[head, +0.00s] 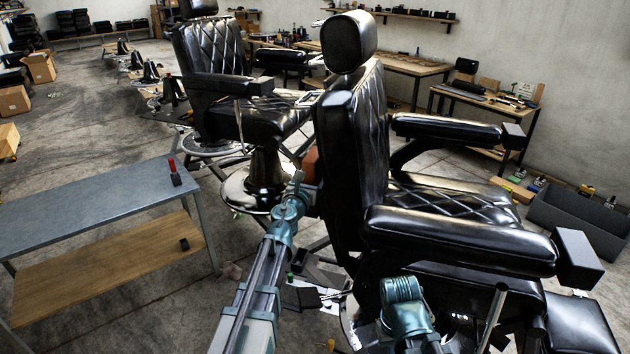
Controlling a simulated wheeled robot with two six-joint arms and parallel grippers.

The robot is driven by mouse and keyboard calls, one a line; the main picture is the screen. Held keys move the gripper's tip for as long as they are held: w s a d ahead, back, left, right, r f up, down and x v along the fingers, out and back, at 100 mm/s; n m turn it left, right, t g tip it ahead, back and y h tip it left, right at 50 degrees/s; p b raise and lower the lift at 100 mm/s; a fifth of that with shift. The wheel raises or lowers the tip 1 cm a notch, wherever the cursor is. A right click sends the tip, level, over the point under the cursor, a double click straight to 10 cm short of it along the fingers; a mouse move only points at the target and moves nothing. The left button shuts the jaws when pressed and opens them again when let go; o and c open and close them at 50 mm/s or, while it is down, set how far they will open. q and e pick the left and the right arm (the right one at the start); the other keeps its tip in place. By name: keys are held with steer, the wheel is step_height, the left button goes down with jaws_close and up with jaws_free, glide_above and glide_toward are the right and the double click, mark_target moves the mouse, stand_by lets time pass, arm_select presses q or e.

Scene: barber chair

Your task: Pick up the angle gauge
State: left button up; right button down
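I cannot pick out the angle gauge with certainty. A small black block (184,244) lies on the lower wooden shelf of the metal table at the left; it is too small to identify. A small black item with a red top (174,172) stands upright on that table's grey top. My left arm reaches up from the bottom centre, and its far end (298,182) is beside the near chair's backrest; its fingers cannot be made out. Part of my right arm shows at the bottom, in front of the near chair, with its gripper out of sight.
The near black barber chair (345,150) fills the centre and right, close to both arms. A second barber chair (215,60) stands behind it. The grey-topped table (90,205) is at the left. A dark open bin (580,215) is at the right. Open floor lies beyond the table.

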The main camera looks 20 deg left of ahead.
mark_target(312, 154)
arm_select(q)
jaws_close()
steer(key=shift+r, duration=0.1)
stand_by(0.3)
step_height(312, 154, up, 7)
steer(key=p, duration=0.7)
steer(key=shift+a+r, duration=0.15)
steer(key=s+a, duration=0.2)
steer(key=a, duration=1.7)
steer(key=shift+s+a+f, duration=0.15)
steer(key=shift+a+f, duration=0.1)
steer(key=shift+f, duration=0.05)
